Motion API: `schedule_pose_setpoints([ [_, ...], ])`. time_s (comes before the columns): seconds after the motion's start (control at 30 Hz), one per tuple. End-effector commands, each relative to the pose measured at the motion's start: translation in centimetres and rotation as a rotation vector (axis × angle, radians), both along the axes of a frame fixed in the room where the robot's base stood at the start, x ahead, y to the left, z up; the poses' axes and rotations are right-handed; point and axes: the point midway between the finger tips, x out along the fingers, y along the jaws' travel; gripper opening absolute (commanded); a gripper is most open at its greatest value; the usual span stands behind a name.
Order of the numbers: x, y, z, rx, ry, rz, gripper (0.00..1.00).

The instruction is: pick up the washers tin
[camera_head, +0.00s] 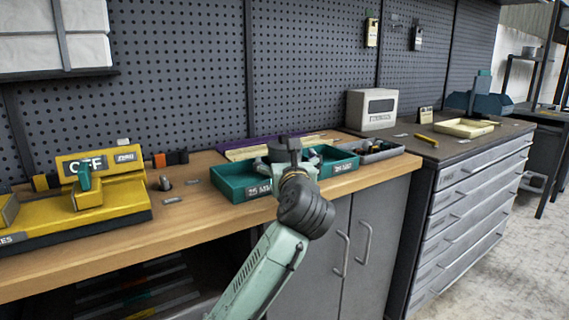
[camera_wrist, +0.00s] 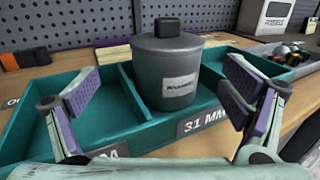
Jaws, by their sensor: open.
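The washers tin is a dark grey round tin with a lid and black knob (camera_wrist: 168,75); its pale front label is too blurred to read surely. It stands upright in a divided teal tray (camera_wrist: 35,105), behind the "31 MM" label. My gripper (camera_wrist: 163,93) is open, with one purple-padded finger left of the tin and the other right of it. The pads look apart from its sides, and nothing is held. In the head view my wrist hides most of the tin; the tray (camera_head: 232,181) sits on the wooden bench.
A grey bin of small parts (camera_head: 378,152) stands right of the tray. A yellow fixture (camera_head: 112,195) stands on the bench at left. A beige box (camera_head: 371,109) stands farther right. The pegboard wall (camera_head: 190,70) rises behind. Bare wood shows in front of the tray.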

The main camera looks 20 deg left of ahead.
Motion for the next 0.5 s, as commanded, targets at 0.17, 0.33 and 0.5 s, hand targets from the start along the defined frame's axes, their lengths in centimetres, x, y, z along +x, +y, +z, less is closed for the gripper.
schedule_pose_setpoints([
  [0.17, 1.3, 0.3, 0.3, -0.001, 0.000, -0.002, 0.93],
  [0.33, 3.9, 0.9, 0.7, -0.001, 0.000, -0.001, 0.93],
  [0.5, 5.3, 1.7, 0.6, -0.001, 0.000, -0.001, 0.93],
])
